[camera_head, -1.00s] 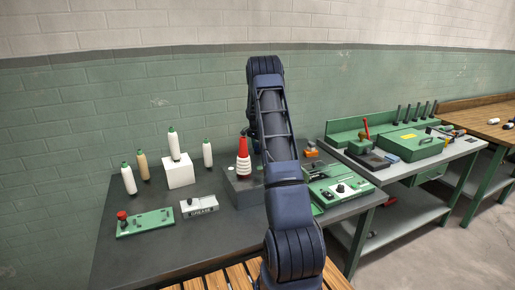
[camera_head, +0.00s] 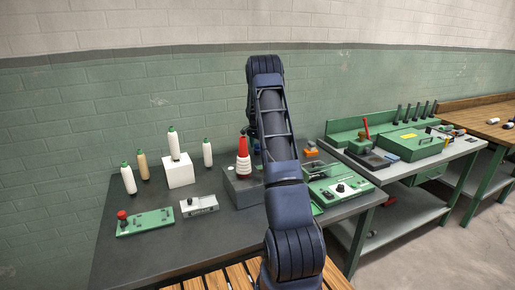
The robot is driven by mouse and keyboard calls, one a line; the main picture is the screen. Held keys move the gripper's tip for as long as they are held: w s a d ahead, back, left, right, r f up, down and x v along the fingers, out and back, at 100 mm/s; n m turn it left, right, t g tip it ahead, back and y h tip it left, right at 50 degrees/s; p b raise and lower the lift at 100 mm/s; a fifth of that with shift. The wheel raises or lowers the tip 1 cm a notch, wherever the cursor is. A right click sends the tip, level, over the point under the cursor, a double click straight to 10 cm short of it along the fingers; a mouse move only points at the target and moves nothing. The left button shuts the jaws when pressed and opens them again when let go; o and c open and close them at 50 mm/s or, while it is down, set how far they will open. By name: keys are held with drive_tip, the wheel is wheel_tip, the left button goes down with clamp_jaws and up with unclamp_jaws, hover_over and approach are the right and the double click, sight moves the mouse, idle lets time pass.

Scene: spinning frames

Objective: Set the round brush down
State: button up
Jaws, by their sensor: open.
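I cannot make out a round brush in the head view. My dark blue arm rises from the bottom middle, bends at the top, and comes down behind itself over the dark workbench (camera_head: 150,255). My gripper is hidden behind my own arm, so its fingers and anything near them do not show. A red and white cone-shaped thing (camera_head: 243,160) stands on a dark grey block (camera_head: 240,190) just left of the arm.
Pale bottles with green tips stand at the back left, one on a white block (camera_head: 180,175). A green plate with a red knob (camera_head: 146,222) and a grey box (camera_head: 199,206) lie in front. The bench's front left is clear.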

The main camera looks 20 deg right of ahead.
sight(256, 145)
wheel_tip(256, 145, up, 11)
drive_tip(key=a, duration=0.1)
drive_tip(key=s+a+r+n+t, duration=0.1)
drive_tip(key=s+a+r+n, duration=0.1)
drive_tip(key=s+a+r, duration=0.45)
drive_tip(key=s+a+r+n, duration=0.2)
drive_tip(key=s+a+r, duration=0.1)
drive_tip(key=s+r, duration=0.65)
drive_tip(key=s+a+r+n+t, duration=0.15)
drive_tip(key=s+a+r, duration=0.35)
drive_tip(key=s, duration=0.6)
drive_tip(key=s+a+f+n, duration=0.1)
drive_tip(key=s+a+n, duration=0.1)
drive_tip(key=s, duration=0.7)
drive_tip(key=s+a+f+n+t, duration=0.1)
drive_tip(key=s+a+n, duration=0.2)
drive_tip(key=s, duration=0.7)
drive_tip(key=s+a+f+n+y, duration=0.1)
drive_tip(key=s+a+n, duration=0.1)
drive_tip(key=s, duration=0.8)
drive_tip(key=shift+a+f+n, duration=0.3)
drive_tip(key=shift+a+n, duration=0.05)
drive_tip(key=shift+a, duration=0.45)
